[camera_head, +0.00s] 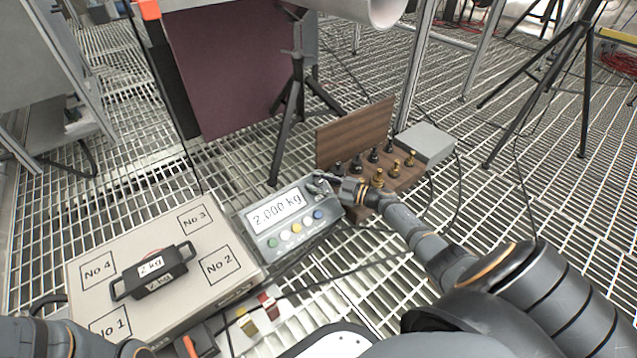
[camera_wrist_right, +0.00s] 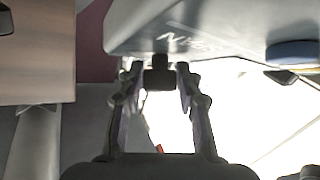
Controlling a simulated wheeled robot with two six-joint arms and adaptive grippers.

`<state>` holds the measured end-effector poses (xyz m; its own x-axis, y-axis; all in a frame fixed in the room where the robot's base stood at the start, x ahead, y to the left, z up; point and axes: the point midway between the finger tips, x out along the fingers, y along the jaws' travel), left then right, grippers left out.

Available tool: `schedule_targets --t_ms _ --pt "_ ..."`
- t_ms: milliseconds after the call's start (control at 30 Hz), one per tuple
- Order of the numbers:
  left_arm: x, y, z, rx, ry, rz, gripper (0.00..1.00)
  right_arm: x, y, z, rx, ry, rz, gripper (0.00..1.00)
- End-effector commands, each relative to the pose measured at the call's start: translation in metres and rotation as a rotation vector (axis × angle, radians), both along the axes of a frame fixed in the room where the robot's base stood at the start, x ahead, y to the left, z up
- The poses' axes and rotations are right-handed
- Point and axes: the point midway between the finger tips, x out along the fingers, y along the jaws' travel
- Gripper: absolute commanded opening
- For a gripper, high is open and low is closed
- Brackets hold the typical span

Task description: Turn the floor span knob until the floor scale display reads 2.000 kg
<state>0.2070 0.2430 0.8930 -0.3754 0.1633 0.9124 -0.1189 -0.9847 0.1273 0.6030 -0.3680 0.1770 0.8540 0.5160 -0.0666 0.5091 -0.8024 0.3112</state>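The floor scale display (camera_head: 275,209) reads 2.000 kg on its grey indicator box (camera_head: 292,240), which has several coloured buttons. A black 2 kg weight (camera_head: 154,273) rests on the beige scale platform (camera_head: 190,235), between the corner labels No 1 to No 4. My right gripper (camera_head: 325,183) is at the upper right end of the indicator box. In the head view the gripper mostly hides the knob.
A wooden stand (camera_head: 355,135) with several black and brass pieces is just beyond my right gripper, beside a grey box (camera_head: 425,143). A dark tripod foot (camera_head: 295,95) stands behind the indicator. Cables cross the grating floor. Small red and yellow items lie in front of the platform.

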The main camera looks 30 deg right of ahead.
Motion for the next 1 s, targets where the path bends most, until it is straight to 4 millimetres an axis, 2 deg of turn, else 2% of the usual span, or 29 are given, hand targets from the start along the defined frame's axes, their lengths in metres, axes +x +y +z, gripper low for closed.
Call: schedule_targets --t_ms 33,100,467,567,800,1000 --pt "0.000 0.000 0.000 0.000 0.000 0.000 0.89 0.000 0.000 0.000 0.000 0.000 0.000 0.45" --pt "0.000 0.000 0.000 0.000 0.001 0.000 0.89 0.000 0.000 0.000 0.000 0.000 0.000 0.54" --pt "0.003 -0.001 0.000 0.003 0.008 0.001 0.89 -0.005 -0.004 -0.001 -0.001 0.001 -0.002 0.54" --pt "0.002 0.000 0.000 0.002 0.006 0.001 0.89 -0.019 -0.012 0.000 -0.003 0.003 -0.001 0.54" --pt "0.001 0.000 0.000 0.001 0.003 0.001 0.89 -0.070 -0.042 0.004 -0.003 0.005 0.000 0.54" --pt "0.001 0.000 0.000 0.001 0.002 0.000 0.89 -0.097 -0.058 0.006 -0.001 0.004 0.001 0.54"
